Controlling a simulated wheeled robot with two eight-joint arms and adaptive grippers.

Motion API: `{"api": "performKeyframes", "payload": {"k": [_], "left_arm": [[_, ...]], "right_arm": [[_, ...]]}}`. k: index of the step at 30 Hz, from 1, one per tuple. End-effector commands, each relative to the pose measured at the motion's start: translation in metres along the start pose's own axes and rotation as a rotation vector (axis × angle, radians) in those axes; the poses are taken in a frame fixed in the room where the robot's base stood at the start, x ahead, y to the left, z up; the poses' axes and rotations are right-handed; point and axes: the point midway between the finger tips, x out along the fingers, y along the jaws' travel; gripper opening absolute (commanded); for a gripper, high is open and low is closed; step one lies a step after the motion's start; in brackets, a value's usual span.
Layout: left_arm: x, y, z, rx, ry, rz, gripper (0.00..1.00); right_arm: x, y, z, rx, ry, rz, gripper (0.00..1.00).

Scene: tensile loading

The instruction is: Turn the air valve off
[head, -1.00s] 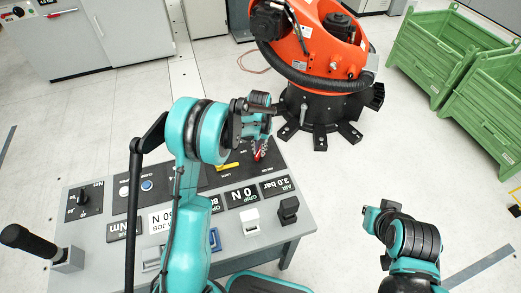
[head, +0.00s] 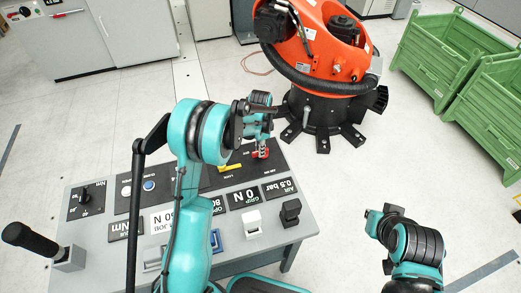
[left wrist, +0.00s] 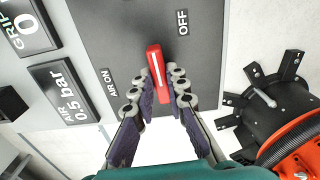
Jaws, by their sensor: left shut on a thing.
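The red air valve handle (left wrist: 154,65) is on a dark panel in the left wrist view, between the labels "AIR ON" (left wrist: 111,82) and "OFF" (left wrist: 183,22). It points roughly up in that picture, its upper end left of "OFF". My left gripper (left wrist: 160,86) is shut on the handle's lower part, one finger on each side. In the head view the red handle (head: 262,154) is partly hidden below my left gripper (head: 260,146). The air display (head: 279,188) reads 0.5 bar. My right arm shows at the lower right, but no gripper fingers are visible.
The grey console (head: 85,235) carries other displays, a dial (head: 86,199), a black lever (head: 30,240) and white and black blocks. An orange robot (head: 325,60) on a black base stands behind. Green crates (head: 440,60) stand at right. Floor between them is clear.

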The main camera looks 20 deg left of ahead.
Motion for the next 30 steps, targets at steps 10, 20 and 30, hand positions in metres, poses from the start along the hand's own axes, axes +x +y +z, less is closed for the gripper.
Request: {"api": "performKeyframes", "payload": {"k": [10, 20, 30], "left_arm": [[0.0003, -0.0009, 0.0000, 0.064, 0.000, 0.000, 0.00], [0.0003, -0.0009, -0.0001, 0.066, 0.000, 0.000, 0.00], [0.0001, -0.0009, -0.0001, 0.065, 0.000, 0.000, 0.34]], "right_arm": [[0.0002, 0.0000, 0.0001, 0.000, 0.000, 0.000, 0.00], [0.0002, 0.0000, 0.0002, 0.000, 0.000, 0.000, 0.00], [0.0002, 0.0000, 0.0001, 0.000, 0.000, 0.000, 0.00]]}}
